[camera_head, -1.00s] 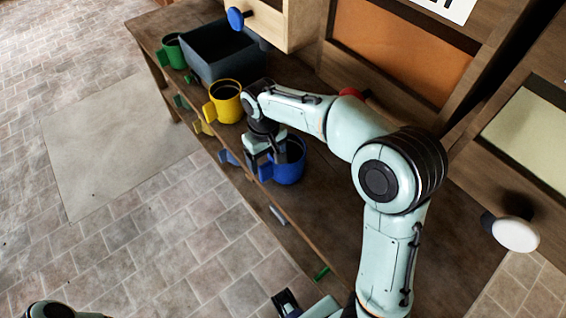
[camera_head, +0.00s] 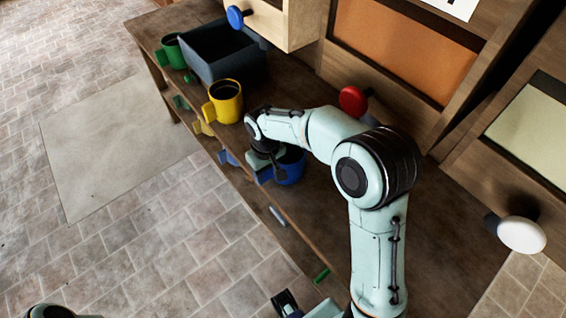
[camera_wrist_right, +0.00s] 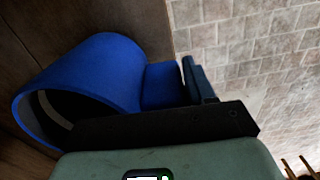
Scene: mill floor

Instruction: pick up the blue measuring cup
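The blue measuring cup (camera_head: 291,168) is on the wooden bench top near its front edge, partly covered by my right arm. In the right wrist view the cup (camera_wrist_right: 105,75) fills the left side, with its blocky blue handle (camera_wrist_right: 162,86) pointing right. My right gripper (camera_head: 265,158) is down at the cup's handle side. In the wrist view one dark finger (camera_wrist_right: 197,82) stands just beyond the handle's outer end. The other finger is hidden, so I cannot tell whether it grips the handle. My left gripper is not clearly seen.
A yellow cup (camera_head: 225,102), a green cup (camera_head: 173,52) and a dark bin (camera_head: 190,60) stand further left on the bench (camera_head: 290,84). A red knob (camera_head: 352,100), blue knob (camera_head: 235,17) and white knob (camera_head: 521,235) stick out nearby.

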